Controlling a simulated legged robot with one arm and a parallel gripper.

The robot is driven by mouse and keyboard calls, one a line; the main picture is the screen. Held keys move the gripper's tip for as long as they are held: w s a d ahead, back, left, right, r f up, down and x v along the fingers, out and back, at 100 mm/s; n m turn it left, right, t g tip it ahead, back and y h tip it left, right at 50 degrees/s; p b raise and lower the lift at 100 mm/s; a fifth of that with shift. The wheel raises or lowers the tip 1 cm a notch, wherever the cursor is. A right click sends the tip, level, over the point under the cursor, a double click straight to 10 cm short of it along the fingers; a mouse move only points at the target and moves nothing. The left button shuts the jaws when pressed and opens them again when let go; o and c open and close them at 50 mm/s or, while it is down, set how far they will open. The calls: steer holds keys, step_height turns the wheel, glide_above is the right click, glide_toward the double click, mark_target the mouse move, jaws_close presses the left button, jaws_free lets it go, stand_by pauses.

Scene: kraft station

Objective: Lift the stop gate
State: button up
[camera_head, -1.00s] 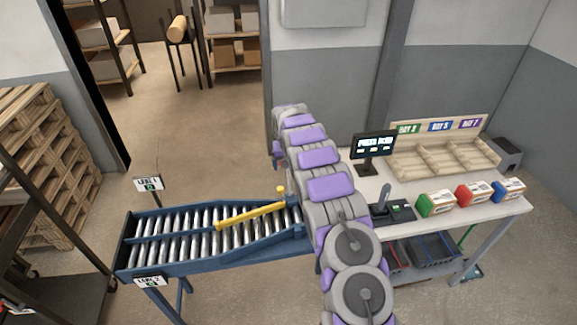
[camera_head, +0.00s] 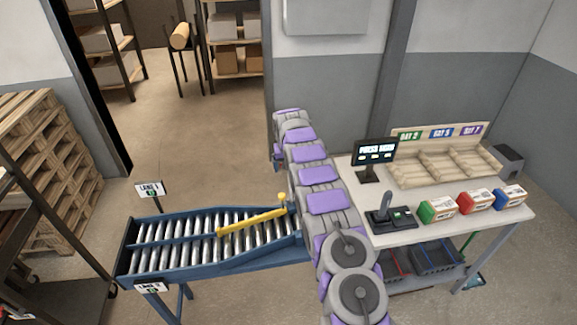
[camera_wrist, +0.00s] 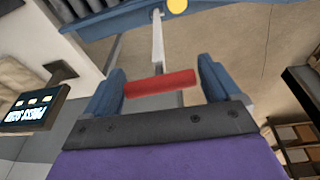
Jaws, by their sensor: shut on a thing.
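In the wrist view a red bar (camera_wrist: 160,84) lies crosswise between the two blue fingers of my gripper (camera_wrist: 163,75). My gripper is shut on this bar. A pale grey post (camera_wrist: 158,42) runs from the bar toward the blue conveyor frame (camera_wrist: 130,14); I take the bar and post to be the stop gate's handle and stem. In the head view my arm hides the gripper, the red bar and the right end of the roller conveyor (camera_head: 270,258). Whether a gate plate is raised cannot be seen.
A yellow diverter arm (camera_head: 250,221) with a round knob (camera_head: 281,196) lies across the rollers. On the right a table (camera_head: 480,222) carries a screen (camera_head: 376,150), a joystick box (camera_head: 391,217), three coloured cartons and a wooden divided tray (camera_head: 445,168). Floor behind the conveyor is clear.

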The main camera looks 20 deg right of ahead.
steer(key=shift+w+r, duration=0.1)
steer(key=shift+w, duration=0.05)
steer(key=o, duration=1.1)
steer(key=shift+o, duration=0.6)
steer(key=shift+w, duration=0.2)
steer(key=shift+s+d, duration=0.15)
steer(key=v, duration=1.7)
